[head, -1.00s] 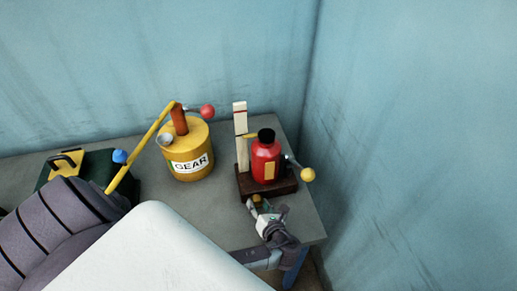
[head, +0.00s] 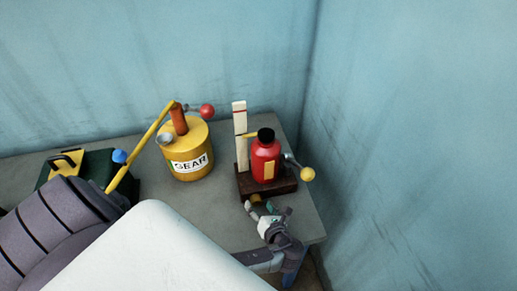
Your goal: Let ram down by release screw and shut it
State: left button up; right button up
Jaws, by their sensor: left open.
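A red jack-like body (head: 265,162) with a black top stands upright on a dark brown wooden base (head: 284,188) at the bench's right end. A white post (head: 240,135) with red marks stands beside it, and a yellow pointer (head: 251,136) reaches from the top toward the post. A small brass-coloured knob (head: 255,198), likely the release screw, shows at the front of the base. My left gripper (head: 268,209) is open just in front of the base, its fingers apart near the knob. I cannot tell whether it touches the knob. My right gripper is not in view.
A lever with a yellow ball (head: 307,174) sticks out right of the red body. A yellow GEAR can (head: 186,161) with a pump handle and red ball stands left. A dark green box (head: 126,185) is farther left. Blue walls close the back and right.

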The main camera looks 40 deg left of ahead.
pick_arm(q)
jog(key=v, duration=1.1)
jog(key=shift+a, duration=0.1)
